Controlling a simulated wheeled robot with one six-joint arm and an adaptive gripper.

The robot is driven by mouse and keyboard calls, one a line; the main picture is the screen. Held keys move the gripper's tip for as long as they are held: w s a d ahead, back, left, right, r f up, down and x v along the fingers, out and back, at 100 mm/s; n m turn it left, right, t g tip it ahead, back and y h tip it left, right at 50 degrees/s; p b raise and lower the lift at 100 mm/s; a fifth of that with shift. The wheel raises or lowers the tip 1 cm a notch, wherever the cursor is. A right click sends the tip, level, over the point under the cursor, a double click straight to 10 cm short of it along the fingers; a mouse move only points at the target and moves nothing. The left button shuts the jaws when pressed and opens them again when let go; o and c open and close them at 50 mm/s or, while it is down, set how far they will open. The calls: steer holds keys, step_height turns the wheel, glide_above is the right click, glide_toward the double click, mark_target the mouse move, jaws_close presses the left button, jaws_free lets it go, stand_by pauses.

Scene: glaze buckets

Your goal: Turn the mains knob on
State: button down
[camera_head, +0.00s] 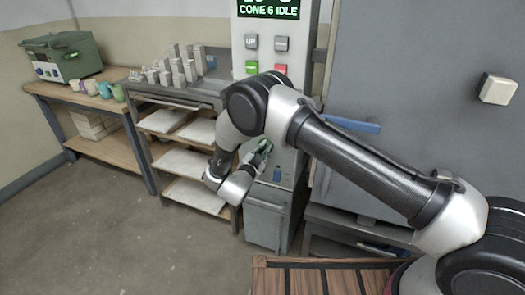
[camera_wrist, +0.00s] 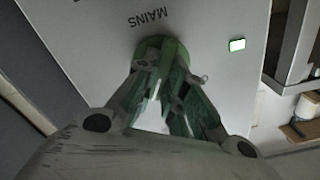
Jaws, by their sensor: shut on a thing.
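The mains knob (camera_wrist: 152,52) is green and round-based, on a pale panel under the upside-down word MAINS in the wrist view. My gripper (camera_wrist: 165,85) is at the knob, its fingers shut on it and covering much of it. In the head view my gripper (camera_head: 262,150) reaches the lower part of the grey control cabinet (camera_head: 285,165). The knob is mostly hidden there by my fingers and arm. A small lit white-green indicator (camera_wrist: 237,45) sits beside the knob in the wrist view.
The display (camera_head: 268,10) reads "CONE 6 IDLE", with several buttons below it. A large grey door with a blue handle (camera_head: 352,124) stands at right. Shelves with pale boards (camera_head: 188,162) stand left of the cabinet. A slatted wooden surface (camera_head: 325,280) is in front. The floor at left is clear.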

steer(key=shift+m, duration=1.1)
steer(key=shift+d, duration=0.1)
steer(key=c, duration=1.5)
jaws_free()
steer(key=v, duration=1.2)
